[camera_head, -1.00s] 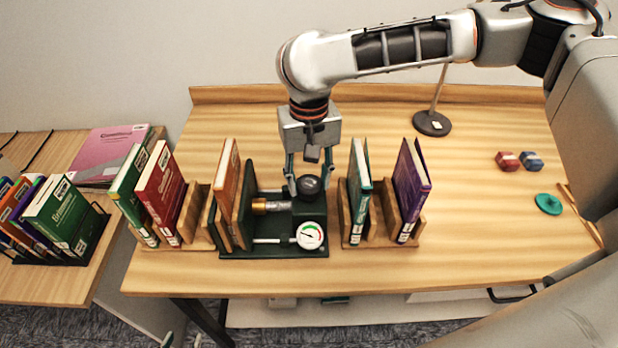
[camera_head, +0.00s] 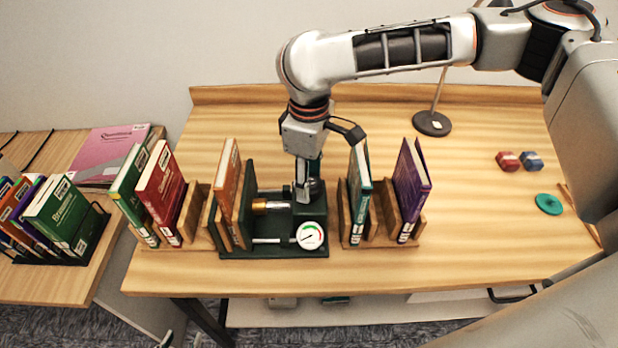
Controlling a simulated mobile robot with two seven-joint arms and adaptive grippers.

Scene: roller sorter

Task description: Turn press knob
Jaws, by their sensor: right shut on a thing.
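The press is a dark green device (camera_head: 275,248) on the wooden table, with a brass cylinder (camera_head: 260,207), a rod and a round white gauge (camera_head: 310,235) at its front. Its dark round knob (camera_head: 314,187) sits on top at the right and is partly hidden by my right gripper. My right gripper (camera_head: 307,188) points down from above and is shut on the knob. An orange book (camera_head: 229,178) stands upright at the press's left end. My left gripper is not in view.
A wooden rack (camera_head: 383,240) with a teal book and a purple book stands close on the right. Green and red books (camera_head: 160,195) stand on the left. A lamp base (camera_head: 432,123) is behind right.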

